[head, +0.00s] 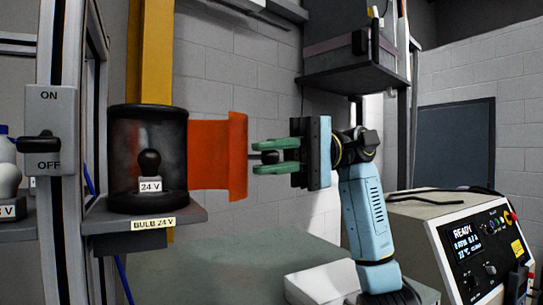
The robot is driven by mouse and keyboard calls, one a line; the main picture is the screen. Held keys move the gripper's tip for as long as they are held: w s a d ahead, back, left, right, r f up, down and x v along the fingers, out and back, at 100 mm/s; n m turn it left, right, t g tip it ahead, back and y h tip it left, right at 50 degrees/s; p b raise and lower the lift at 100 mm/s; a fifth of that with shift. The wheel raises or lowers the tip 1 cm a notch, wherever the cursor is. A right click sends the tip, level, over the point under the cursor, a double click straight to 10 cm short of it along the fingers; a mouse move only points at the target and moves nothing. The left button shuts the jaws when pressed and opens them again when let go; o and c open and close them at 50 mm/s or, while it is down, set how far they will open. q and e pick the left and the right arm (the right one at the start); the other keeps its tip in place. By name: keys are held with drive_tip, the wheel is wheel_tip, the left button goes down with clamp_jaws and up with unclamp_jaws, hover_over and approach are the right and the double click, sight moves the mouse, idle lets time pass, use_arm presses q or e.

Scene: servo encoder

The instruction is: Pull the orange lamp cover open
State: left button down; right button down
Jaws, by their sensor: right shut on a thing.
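The orange lamp cover (214,154) is a curved panel that stands out to the right of the dark cylindrical lamp housing (118,150). A small black bulb on a white base marked "24 V" (150,186) shows inside the housing. My right gripper (262,157) is at the cover's right edge, with its green fingers pointing left. It is shut on a small dark knob (269,157) that appears to be the cover's handle. My left gripper is not in view.
The housing sits on a grey shelf labelled "BULB 24 V" (153,223). An ON/OFF switch box (50,110) is on a post at the left. A control console (475,245) stands at the lower right, and a white box (318,284) lies below my right arm.

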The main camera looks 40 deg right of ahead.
drive_tip(key=c, duration=1.4)
unclamp_jaws()
drive_tip(key=shift+w+d, duration=0.1)
drive_tip(key=shift+d, duration=0.1)
drive_tip(key=shift+o, duration=0.2)
drive_tip(key=s+d, duration=0.1)
drive_tip(key=d, duration=1.2)
drive_tip(key=shift+s+d+r+b, duration=0.15)
drive_tip(key=shift+s+r+b, duration=0.1)
drive_tip(key=shift+r+b, duration=0.2)
